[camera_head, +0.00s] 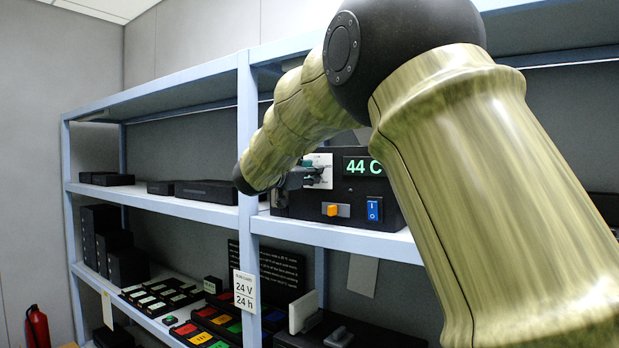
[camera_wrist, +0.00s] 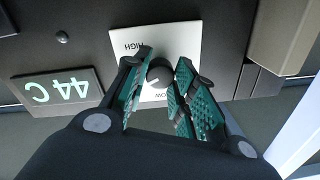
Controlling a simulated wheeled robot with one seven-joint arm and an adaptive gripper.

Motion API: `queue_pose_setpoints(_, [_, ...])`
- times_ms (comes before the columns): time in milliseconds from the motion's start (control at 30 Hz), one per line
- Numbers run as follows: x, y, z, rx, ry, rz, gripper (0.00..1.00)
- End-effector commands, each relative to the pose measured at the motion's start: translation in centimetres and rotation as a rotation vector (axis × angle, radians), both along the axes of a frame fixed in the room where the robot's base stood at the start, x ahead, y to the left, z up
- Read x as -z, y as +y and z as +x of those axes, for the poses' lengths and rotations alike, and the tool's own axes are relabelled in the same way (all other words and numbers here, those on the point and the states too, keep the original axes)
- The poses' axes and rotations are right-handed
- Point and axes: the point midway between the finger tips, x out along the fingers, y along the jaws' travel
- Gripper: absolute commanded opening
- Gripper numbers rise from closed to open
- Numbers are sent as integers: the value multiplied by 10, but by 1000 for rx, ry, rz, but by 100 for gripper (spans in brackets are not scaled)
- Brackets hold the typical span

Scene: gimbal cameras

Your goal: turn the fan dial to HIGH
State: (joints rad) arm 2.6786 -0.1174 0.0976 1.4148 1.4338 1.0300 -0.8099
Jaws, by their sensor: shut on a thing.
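The fan dial (camera_wrist: 160,72) is a dark round knob on a white plate (camera_wrist: 182,37) in the wrist view. The plate reads HIGH at its upper left and a partly hidden word ending in OW lower down, both upside down here. My gripper (camera_wrist: 160,82) has its teal ridged pads on either side of the dial, shut on it. A short white mark shows on the dial's lower left; its exact setting I cannot tell. In the head view my gripper (camera_head: 296,178) reaches the white plate (camera_head: 320,170) and hides the dial.
The black unit has a green 44 C display (camera_head: 363,166), an orange slider (camera_head: 332,210) and a blue rocker switch (camera_head: 374,209). It stands on a blue-framed shelf (camera_head: 335,236), whose upright (camera_head: 247,150) is close to my wrist.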

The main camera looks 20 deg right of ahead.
Motion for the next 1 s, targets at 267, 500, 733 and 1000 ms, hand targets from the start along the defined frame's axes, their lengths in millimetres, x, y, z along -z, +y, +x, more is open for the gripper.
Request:
queue_pose_setpoints(267, [8, 0, 0, 0, -178, 140, 2])
queue_pose_setpoints(500, [8, -1, 0, 1, -358, 281, 2])
queue_pose_setpoints(733, [9, 0, 0, 1, -530, 415, 2])
queue_pose_setpoints(1000, [8, 0, 1, 1, -726, 569, 2])
